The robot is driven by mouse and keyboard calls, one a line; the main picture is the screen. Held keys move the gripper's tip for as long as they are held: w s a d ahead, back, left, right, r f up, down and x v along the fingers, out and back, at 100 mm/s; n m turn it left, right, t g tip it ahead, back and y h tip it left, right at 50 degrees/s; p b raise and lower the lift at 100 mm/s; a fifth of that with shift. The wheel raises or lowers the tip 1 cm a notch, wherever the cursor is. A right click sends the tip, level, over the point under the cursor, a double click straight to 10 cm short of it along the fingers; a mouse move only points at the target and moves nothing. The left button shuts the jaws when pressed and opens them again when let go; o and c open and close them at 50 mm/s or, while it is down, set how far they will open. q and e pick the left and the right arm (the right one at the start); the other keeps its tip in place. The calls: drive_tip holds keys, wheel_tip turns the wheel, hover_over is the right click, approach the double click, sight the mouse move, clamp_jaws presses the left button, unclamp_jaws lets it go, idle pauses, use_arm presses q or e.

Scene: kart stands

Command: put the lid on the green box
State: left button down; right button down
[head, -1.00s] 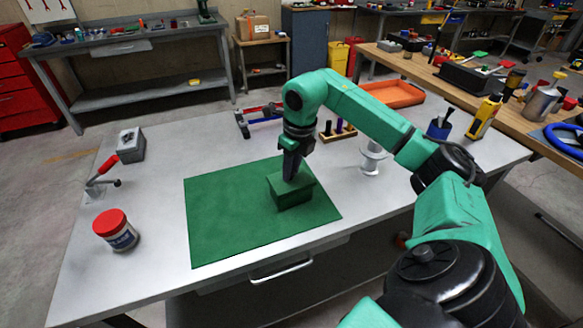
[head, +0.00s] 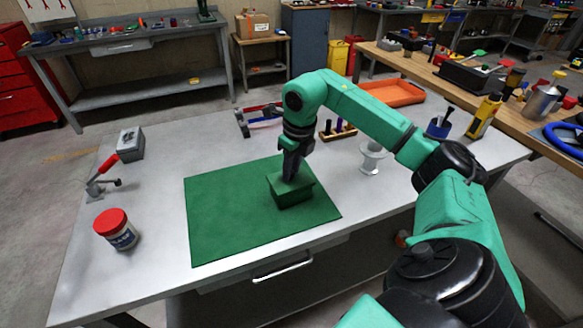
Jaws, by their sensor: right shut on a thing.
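The green box (head: 294,198) stands on a green mat (head: 232,216), towards the mat's right side. A green lid (head: 281,183) lies over the box's top; its rim sticks out a little past the walls. My right gripper (head: 290,177) points down over the lid and is shut on its top part. The fingers hide the grasped part of the lid. I cannot tell if the lid is fully seated on the box. My left gripper is not in the view.
A jar with a red lid (head: 115,229) and a red-handled clamp (head: 104,177) stand at the table's left. A grey box (head: 131,142) is behind them. A wooden rack (head: 338,132) and a white spool (head: 371,158) stand near my right arm. The mat's left part is clear.

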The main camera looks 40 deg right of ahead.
drive_tip(key=shift+f, duration=0.1)
idle(0.6)
drive_tip(key=c, duration=0.6)
unclamp_jaws()
drive_tip(key=o, duration=0.5)
wheel_tip(320, 180, up, 7)
drive_tip(key=p, duration=0.6)
drive_tip(key=shift+p, duration=0.4)
